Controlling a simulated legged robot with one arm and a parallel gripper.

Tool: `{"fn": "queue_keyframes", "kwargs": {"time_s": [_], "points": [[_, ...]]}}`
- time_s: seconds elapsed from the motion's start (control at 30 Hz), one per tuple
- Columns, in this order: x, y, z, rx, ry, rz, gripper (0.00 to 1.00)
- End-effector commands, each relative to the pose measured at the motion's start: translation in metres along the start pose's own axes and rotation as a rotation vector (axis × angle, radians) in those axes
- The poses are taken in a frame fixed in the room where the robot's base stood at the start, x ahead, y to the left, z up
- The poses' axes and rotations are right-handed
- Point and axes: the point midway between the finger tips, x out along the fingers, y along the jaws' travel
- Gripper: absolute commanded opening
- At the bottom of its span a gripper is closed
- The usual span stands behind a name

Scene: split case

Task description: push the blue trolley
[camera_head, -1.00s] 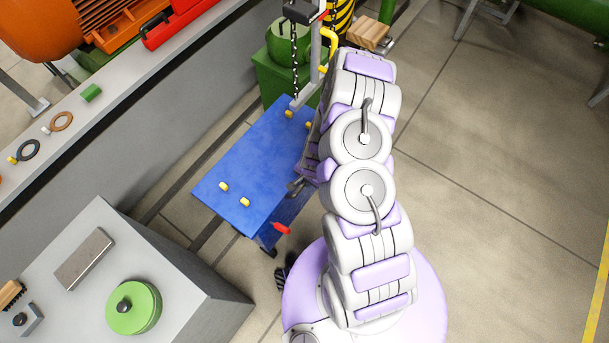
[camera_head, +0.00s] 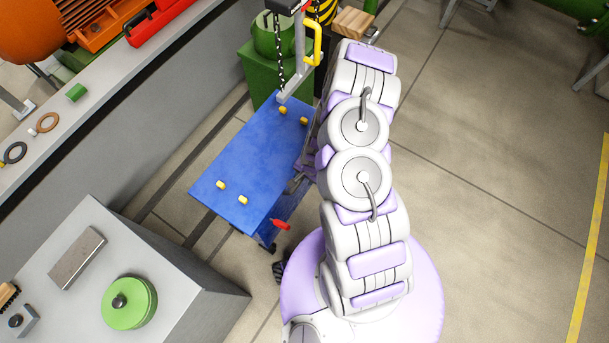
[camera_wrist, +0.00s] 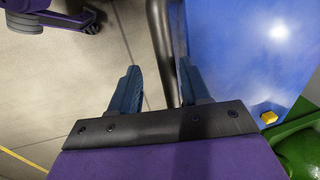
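The blue trolley (camera_head: 243,160) has a flat blue top with several small yellow pegs and stands left of my arm in the head view. A red piece (camera_head: 281,224) sticks out near its front end. In the wrist view, its blue top (camera_wrist: 245,60) fills the right side. A dark curved bar (camera_wrist: 163,45) runs along the trolley's edge and passes down between my fingers. My gripper (camera_wrist: 160,90) is open, its two dark blue fingers apart. The bar looks closer to the right finger; contact is unclear. In the head view my arm hides the gripper.
A grey cabinet (camera_head: 190,262) with a green disc (camera_head: 129,303) stands at lower left. A long grey bench (camera_head: 95,110) runs along the left. A green block (camera_head: 262,75) and a hoist chain (camera_head: 279,50) are at the trolley's far end. Floor at right is open.

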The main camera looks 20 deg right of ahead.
Motion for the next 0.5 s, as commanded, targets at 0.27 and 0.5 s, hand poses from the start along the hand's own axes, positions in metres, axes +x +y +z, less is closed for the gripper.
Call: {"fn": "queue_keyframes", "kwargs": {"time_s": [0.27,0.5], "points": [[-0.003,-0.002,-0.001,-0.002,0.005,-0.002,0.46],[-0.036,-0.002,-0.003,-0.002,0.006,-0.003,0.46]]}}
